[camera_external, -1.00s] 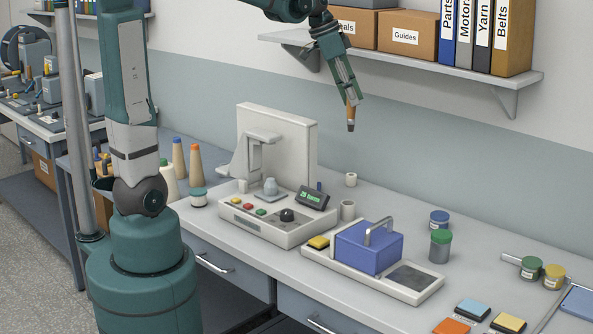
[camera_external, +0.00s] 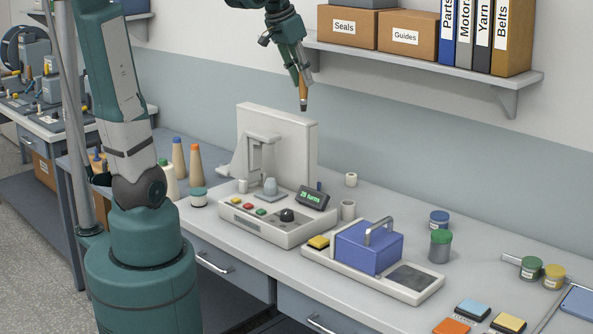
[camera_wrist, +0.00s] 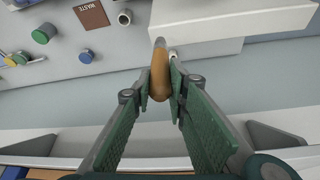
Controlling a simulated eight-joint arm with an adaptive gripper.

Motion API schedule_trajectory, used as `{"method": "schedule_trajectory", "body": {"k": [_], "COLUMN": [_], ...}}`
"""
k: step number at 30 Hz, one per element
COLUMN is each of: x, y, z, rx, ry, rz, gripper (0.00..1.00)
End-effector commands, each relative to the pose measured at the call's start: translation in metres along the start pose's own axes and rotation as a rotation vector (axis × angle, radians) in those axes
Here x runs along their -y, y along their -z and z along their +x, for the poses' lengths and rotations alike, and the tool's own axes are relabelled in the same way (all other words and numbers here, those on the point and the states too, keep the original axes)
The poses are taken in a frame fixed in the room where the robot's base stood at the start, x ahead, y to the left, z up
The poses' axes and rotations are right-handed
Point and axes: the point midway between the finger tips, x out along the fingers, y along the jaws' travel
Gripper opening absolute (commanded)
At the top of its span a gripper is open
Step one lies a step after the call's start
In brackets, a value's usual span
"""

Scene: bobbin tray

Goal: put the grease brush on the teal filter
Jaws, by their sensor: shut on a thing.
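My gripper (camera_external: 302,77) is shut on the grease brush (camera_external: 303,98), high above the bench near the shelf's front. The brush has an orange-brown handle and a dark lower end, and hangs nearly upright. In the wrist view, my gripper (camera_wrist: 160,84) has the brush handle (camera_wrist: 160,75) between its two green fingers. No clearly teal filter can be made out. A light blue flat square pad (camera_external: 472,309) lies on the bench at the lower right, beside a yellow pad (camera_external: 508,323) and an orange pad (camera_external: 452,326).
A grey counting machine (camera_external: 280,218) with a tall back panel stands below the brush. A blue handled block (camera_external: 368,250) sits on a white tray (camera_external: 428,293). Several jars stand at the right, including a green-lidded one (camera_external: 440,247). A shelf (camera_external: 420,68) with boxes runs along the wall.

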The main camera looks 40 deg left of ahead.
Motion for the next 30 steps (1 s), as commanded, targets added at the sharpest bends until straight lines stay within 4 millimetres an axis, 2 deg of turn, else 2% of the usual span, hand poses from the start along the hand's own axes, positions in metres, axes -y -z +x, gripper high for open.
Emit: {"method": "schedule_trajectory", "body": {"k": [3, 15, 24, 30], "x": [0.033, 0.126, 0.181, 0.203], "y": [-0.023, -0.108, -0.178, -0.217], "z": [-0.011, -0.046, -0.077, -0.093], "rx": [-0.001, 0.0, 0.001, 0.002], "ry": [0.058, 0.255, 0.398, 0.472], "rz": [-0.137, -0.61, -0.957, -1.134], "gripper": [0.05, 0.05, 0.05, 0.05]}}
